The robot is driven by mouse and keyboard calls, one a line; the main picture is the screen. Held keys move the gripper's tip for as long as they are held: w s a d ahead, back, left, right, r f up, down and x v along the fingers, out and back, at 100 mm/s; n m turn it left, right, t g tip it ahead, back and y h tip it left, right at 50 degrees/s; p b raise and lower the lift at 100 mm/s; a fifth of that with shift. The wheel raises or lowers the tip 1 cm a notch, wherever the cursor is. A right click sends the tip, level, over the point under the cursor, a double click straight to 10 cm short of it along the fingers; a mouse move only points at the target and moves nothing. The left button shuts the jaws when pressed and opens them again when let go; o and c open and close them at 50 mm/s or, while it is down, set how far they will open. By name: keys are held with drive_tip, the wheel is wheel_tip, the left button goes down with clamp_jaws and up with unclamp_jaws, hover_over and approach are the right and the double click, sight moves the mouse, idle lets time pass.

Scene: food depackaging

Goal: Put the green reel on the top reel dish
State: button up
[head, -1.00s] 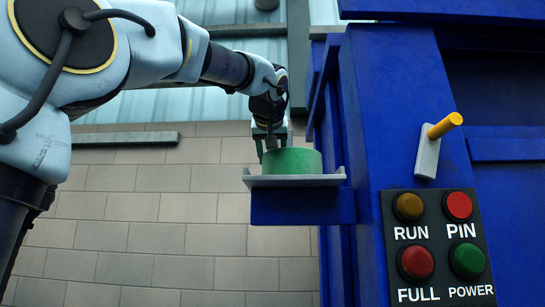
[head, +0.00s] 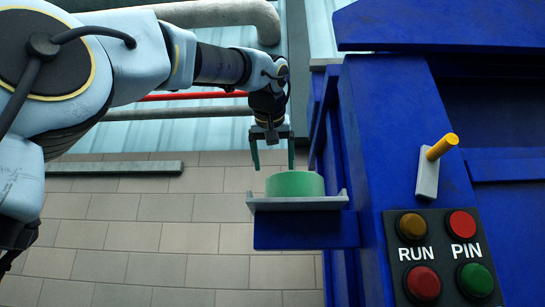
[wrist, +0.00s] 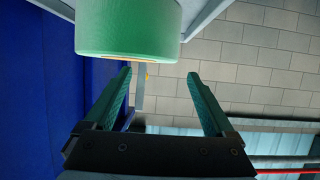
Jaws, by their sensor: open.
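The green reel (head: 295,184) sits on the grey top reel dish (head: 300,204), which is fixed on a blue bracket at the side of the blue machine. In the wrist view the reel (wrist: 128,28) is at the top, beyond my fingertips, with part of the grey dish (wrist: 203,14) beside it. My gripper (head: 273,169) is open and empty, its two green fingers pointing down. It is above the reel and a little to its left, apart from it. The gripper also shows in the wrist view (wrist: 158,72) with nothing between its fingers.
The blue machine (head: 372,150) stands close on the right of the dish. It carries a yellow-handled lever (head: 430,168) and a button panel (head: 443,262). A tiled wall (head: 150,220) and pipes (head: 215,12) are behind. The space left of the dish is open.

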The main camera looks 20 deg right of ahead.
drive_tip(key=shift+b+v, duration=0.4)
drive_tip(key=shift+v, duration=1.95)
